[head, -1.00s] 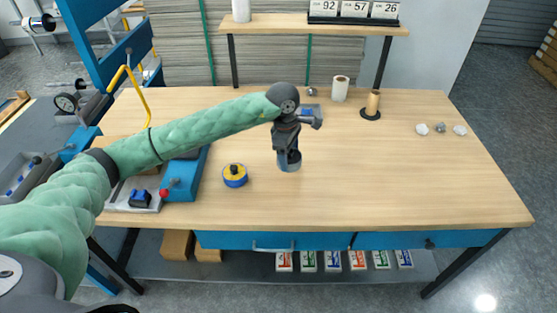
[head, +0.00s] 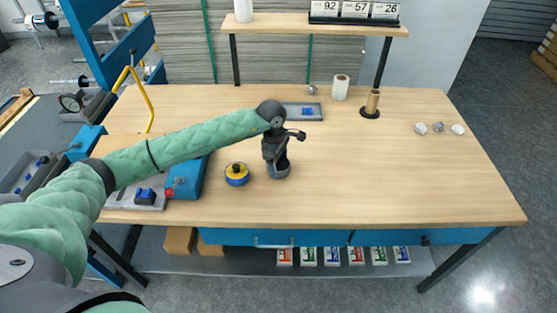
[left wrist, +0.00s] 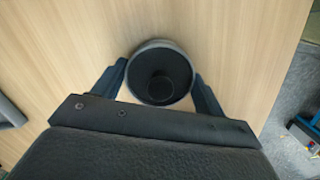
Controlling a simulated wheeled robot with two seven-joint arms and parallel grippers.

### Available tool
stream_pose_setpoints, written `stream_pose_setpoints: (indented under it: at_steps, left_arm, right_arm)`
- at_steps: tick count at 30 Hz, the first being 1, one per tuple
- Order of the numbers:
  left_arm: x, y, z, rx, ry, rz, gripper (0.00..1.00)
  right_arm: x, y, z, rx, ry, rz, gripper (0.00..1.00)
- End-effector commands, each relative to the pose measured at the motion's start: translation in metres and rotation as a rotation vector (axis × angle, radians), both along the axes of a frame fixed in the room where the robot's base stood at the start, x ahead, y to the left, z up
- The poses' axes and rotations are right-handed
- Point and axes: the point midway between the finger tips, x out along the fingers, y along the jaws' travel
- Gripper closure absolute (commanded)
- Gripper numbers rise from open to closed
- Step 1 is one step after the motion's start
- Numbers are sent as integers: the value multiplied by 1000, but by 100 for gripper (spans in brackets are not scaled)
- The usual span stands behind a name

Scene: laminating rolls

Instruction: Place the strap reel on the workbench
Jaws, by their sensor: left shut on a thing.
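My left gripper (head: 275,158) is shut on a dark round reel with a grey rim, which I take to be the strap reel (head: 279,173). In the left wrist view the reel (left wrist: 160,74) sits between the two fingers (left wrist: 163,86), its dark hollow top facing the camera. It is at the front middle of the wooden workbench (head: 380,185), right of a yellow and blue roll. I cannot tell whether its underside touches the bench top. My right gripper is not in view.
The yellow and blue roll (head: 236,175) stands close left of the reel. A blue and grey device (head: 185,180) is further left. Behind are a grey tray (head: 303,111), a white roll (head: 340,87) and a brown spool (head: 372,103). The bench's right side is mostly clear.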

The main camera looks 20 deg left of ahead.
Motion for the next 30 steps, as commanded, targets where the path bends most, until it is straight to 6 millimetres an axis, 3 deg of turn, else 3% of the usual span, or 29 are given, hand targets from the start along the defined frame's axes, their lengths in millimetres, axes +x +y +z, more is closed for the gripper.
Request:
stream_pose_setpoints:
  at_steps: [11, 24, 25, 27, 30]
  left_arm:
    - [0, 0, -3, 1, -1, 0, 57]
    - [0, 0, -5, 1, -1, 0, 57]
    - [0, 0, -5, 1, -1, 0, 22]
    - [0, 0, -5, 1, -1, 0, 8]
    - [0, 0, -5, 1, -1, 0, 6]
  right_arm:
    - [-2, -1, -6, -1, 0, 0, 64]
    - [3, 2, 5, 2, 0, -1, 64]
    - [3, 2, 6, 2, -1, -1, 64]
    - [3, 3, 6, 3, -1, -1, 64]
    - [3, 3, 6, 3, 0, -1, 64]
